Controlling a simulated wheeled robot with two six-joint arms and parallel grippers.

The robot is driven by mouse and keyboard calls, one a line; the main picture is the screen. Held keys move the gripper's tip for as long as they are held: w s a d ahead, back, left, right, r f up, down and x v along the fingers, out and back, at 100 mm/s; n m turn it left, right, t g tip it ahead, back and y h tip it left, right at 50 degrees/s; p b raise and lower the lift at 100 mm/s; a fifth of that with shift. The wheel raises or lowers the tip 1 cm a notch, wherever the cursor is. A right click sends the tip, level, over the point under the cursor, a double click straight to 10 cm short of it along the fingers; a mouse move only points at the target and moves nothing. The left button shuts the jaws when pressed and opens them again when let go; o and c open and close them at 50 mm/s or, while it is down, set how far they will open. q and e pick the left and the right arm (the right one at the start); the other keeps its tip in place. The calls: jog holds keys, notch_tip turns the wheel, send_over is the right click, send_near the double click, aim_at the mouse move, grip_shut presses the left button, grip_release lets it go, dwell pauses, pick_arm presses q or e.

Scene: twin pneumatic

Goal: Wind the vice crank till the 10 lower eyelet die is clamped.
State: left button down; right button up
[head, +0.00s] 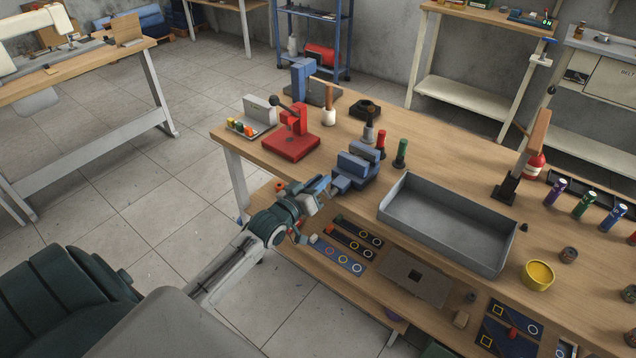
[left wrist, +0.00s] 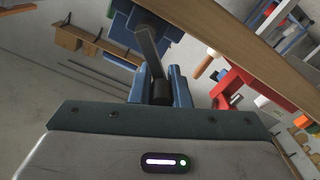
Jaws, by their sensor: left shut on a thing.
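The blue vice (head: 357,170) stands at the front edge of the wooden workbench. My left gripper (head: 325,184) is at the vice's front, beyond the bench edge. In the left wrist view the vice shows at the top (left wrist: 122,22), and its grey crank arm (left wrist: 150,45) runs down to a dark handle end (left wrist: 157,92). The blue fingers of my left gripper (left wrist: 160,95) are shut around that handle end. I cannot make out the 10 lower eyelet die in the vice jaws, nor whether it is clamped. My right gripper is not in view.
A red press (head: 292,140) stands left of the vice. A red bottle (head: 381,143) and a green bottle (head: 401,152) stand behind it. A grey tray (head: 440,222) lies to its right.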

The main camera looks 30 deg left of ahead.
aim_at(328, 194)
pick_arm(q)
jog(key=shift+d+r+m+b, duration=0.1)
jog(key=shift+d+m+b, duration=0.2)
jog(key=shift+m, duration=0.8)
jog(key=m, duration=0.1)
jog(key=d+m+b, duration=0.1)
jog(key=m, duration=0.1)
jog(key=shift+s+d+r, duration=0.1)
jog(key=shift+r, duration=0.15)
jog(key=shift+d+m+b, duration=0.15)
jog(key=shift+m+b, duration=0.25)
jog(key=shift+m, duration=0.1)
jog(key=shift+d+r+m+b, duration=0.15)
jog(key=shift+d+m+b, duration=0.15)
jog(key=shift+m, duration=0.3)
jog(key=shift+d+r+m+b, duration=0.1)
jog(key=shift+d+m+b, duration=0.15)
jog(key=shift+m, duration=0.35)
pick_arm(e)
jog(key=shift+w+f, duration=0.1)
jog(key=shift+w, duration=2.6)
pick_arm(q)
jog(key=c, duration=1.4)
grip_release()
jog(key=shift+a, duration=0.1)
jog(key=shift+s, duration=0.15)
